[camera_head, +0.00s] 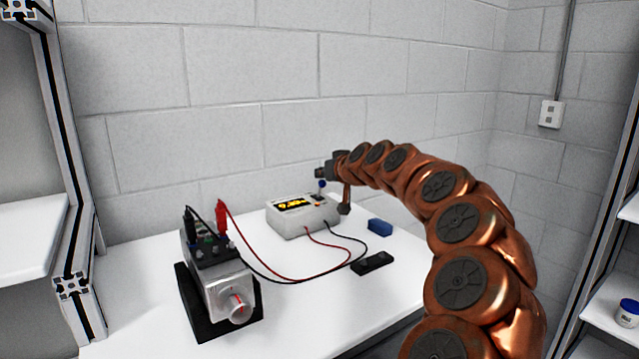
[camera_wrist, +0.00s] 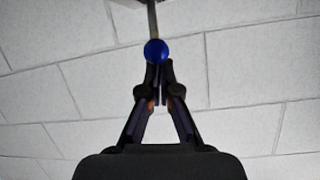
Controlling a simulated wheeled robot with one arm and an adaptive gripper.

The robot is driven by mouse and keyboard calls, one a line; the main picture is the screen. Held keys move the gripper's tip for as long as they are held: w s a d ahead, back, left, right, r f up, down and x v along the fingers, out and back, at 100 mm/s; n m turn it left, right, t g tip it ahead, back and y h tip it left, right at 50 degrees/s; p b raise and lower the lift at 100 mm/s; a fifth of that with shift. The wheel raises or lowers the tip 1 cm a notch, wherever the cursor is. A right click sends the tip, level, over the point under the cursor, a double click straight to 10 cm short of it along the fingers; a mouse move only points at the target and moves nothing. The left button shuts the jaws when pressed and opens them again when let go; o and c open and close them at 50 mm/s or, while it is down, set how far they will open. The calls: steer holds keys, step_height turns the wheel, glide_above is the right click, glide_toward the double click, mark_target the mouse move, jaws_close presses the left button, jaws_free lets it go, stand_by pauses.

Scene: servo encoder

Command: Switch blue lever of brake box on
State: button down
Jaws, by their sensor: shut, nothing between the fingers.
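The brake box (camera_head: 290,219) is a light grey box with a yellow and black display, standing on the white table near the back wall. Its lever has a blue ball knob (camera_head: 322,184) and rises from the right part of the top. The blue knob (camera_wrist: 155,51) also shows in the wrist view at upper middle, on a thin stem running to the top edge. My gripper (camera_head: 319,174) is at the lever, close to the knob. In the wrist view my gripper (camera_wrist: 158,67) has its fingertips together, right at the knob, with nothing held. I cannot tell whether they touch it.
A grey servo motor unit (camera_head: 222,283) on a black base stands at front left. Red and black cables (camera_head: 282,276) run from it to the box. A blue block (camera_head: 380,227) and a flat black object (camera_head: 372,263) lie right of the box. Shelving frames stand at both sides.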

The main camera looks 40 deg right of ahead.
steer(key=shift+w, duration=0.15)
steer(key=shift+w+d+f, duration=0.1)
steer(key=shift+w+f, duration=0.2)
steer(key=shift+w, duration=0.3)
steer(key=shift+r, duration=0.1)
steer(key=d+r+v, duration=0.1)
steer(key=v, duration=0.8)
steer(key=shift+w+r, duration=0.2)
steer(key=shift+r, duration=0.25)
stand_by(0.7)
steer(key=shift+a, duration=0.1)
stand_by(0.4)
